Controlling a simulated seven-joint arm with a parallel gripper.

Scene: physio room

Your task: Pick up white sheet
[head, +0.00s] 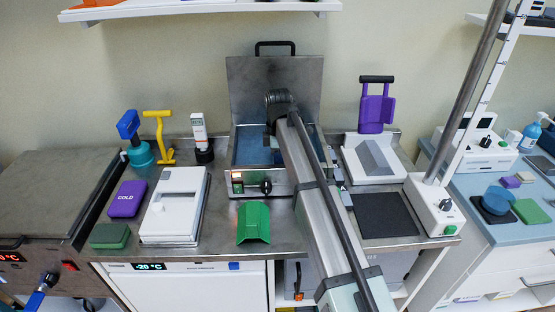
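I cannot clearly make out a white sheet in the head view. An open steel bath (247,152) with blue inside stands at the back middle, its lid (243,85) raised. My arm crosses in front of the bath and hides much of its right side. Small dark parts, probably of my gripper (336,166), show just right of the arm link by the bath's right edge. The fingers are mostly hidden, so I cannot tell whether they are open or hold anything.
A green angled form (253,222) lies before the bath. Left are a white lidded box (174,205), a purple cold pack (127,198) and a green block (109,235). Right are a white stand with a grey bent plate (376,157), a purple holder (375,112) and a dark mat (385,214).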

